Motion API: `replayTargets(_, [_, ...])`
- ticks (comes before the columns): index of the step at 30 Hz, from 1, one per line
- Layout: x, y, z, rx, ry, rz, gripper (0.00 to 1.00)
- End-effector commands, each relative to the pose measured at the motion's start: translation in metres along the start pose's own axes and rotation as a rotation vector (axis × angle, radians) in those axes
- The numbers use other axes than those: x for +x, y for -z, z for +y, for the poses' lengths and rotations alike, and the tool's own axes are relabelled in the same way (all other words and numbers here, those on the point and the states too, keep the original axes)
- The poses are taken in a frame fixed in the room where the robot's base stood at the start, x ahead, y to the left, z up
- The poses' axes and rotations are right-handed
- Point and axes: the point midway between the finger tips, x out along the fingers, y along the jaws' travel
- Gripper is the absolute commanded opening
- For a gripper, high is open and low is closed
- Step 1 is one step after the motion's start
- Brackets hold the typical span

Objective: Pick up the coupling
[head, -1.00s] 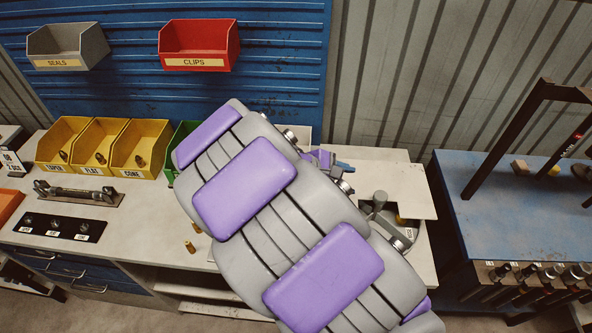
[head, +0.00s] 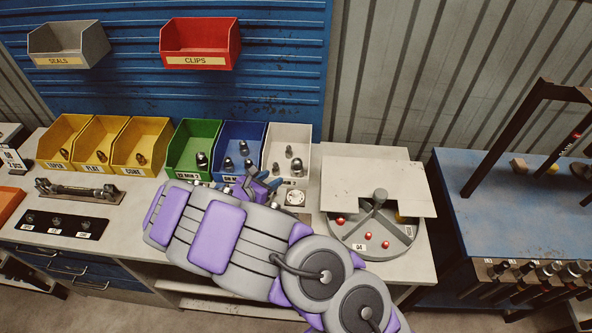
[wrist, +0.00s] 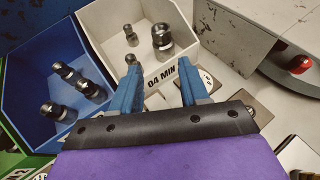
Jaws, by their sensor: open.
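Several dark metal couplings stand in the bins; the frames do not show which one the task means. The white bin (head: 290,132) holds a few small couplings (head: 296,165). In the wrist view, this bin (wrist: 100,22) has a label reading "04 MIN", with a larger coupling (wrist: 162,37) and a smaller one beside it. My gripper (head: 262,183) is at the front of the blue and white bins. In the wrist view, its blue fingers (wrist: 160,82) are spread apart and empty, before the white bin's front lip. The blue bin (wrist: 42,62) holds several couplings.
A green bin (head: 194,132) and three yellow bins (head: 143,129) stand left. The grey turntable (head: 350,232) with red-tipped pieces sits right, partly under a pale cover (head: 370,170). A dark strip (head: 62,225) and a clamp-like fixture (head: 75,189) lie on the left bench.

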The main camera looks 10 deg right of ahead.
Motion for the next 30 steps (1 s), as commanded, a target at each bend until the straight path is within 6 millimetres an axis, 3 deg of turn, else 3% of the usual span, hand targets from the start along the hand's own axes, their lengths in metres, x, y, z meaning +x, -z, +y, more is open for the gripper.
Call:
replayTargets(3, [0.027,0.002,-0.002,0.003,0.006,0.001,0.45])
replayTargets(12, [0.079,0.001,-0.001,0.002,0.005,0.000,0.45])
replayTargets(20, [0.095,0.000,0.000,0.002,0.002,-0.001,0.45])
replayTargets(30, [0.138,-0.006,-0.002,0.002,0.003,0.000,0.45])
